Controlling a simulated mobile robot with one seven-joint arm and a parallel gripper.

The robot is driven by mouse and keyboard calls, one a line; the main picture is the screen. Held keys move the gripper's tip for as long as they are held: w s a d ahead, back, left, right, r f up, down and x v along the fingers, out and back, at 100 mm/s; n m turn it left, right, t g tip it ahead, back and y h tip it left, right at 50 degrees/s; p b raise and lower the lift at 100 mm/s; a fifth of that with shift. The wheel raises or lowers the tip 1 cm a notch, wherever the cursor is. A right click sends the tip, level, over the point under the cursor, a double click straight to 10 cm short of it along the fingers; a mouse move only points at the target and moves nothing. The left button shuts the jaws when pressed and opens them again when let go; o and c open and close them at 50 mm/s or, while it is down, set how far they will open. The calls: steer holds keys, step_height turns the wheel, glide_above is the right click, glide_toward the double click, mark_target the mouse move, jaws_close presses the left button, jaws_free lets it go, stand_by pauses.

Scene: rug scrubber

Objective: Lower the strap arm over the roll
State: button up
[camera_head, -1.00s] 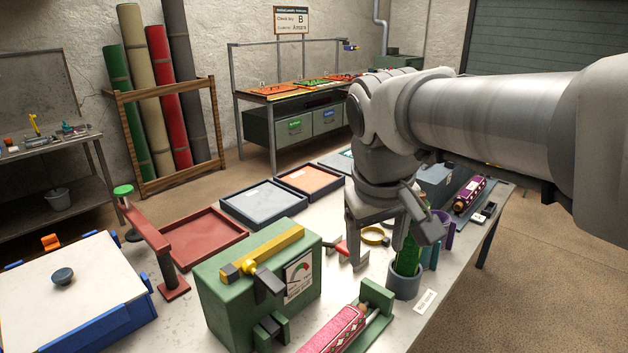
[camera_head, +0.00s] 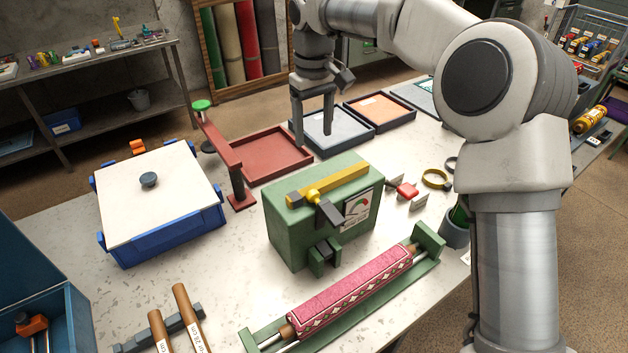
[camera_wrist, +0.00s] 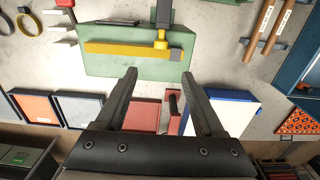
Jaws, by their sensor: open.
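The pink patterned roll (camera_head: 350,292) lies in a green cradle (camera_head: 428,238) at the front of the table. Behind it stands a green box (camera_head: 290,222) with a dial. A yellow bar (camera_head: 340,184) with dark blocks lies along its top; it also shows in the wrist view (camera_wrist: 125,48). A red post with a raised red arm (camera_head: 218,143) and green knob stands left of the box. I cannot tell for certain which part is the strap arm. My gripper (camera_head: 313,135) is open and empty, behind the box, apart from bar and red arm. The roll is not visible in the wrist view.
A blue bin with a white lid (camera_head: 150,195) stands at left. A red tray (camera_head: 272,152), a grey tray (camera_head: 345,135) and an orange tray (camera_head: 385,108) lie behind the box. Brown rods (camera_head: 190,315) lie front left.

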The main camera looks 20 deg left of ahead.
mark_target(313, 191)
step_height(313, 191, down, 18)
steer(key=shift+a+r+p, duration=0.1)
steer(key=shift+r+p, duration=0.15)
steer(key=shift+p, duration=0.65)
jaws_close()
steer(key=shift+w, duration=0.1)
stand_by(0.9)
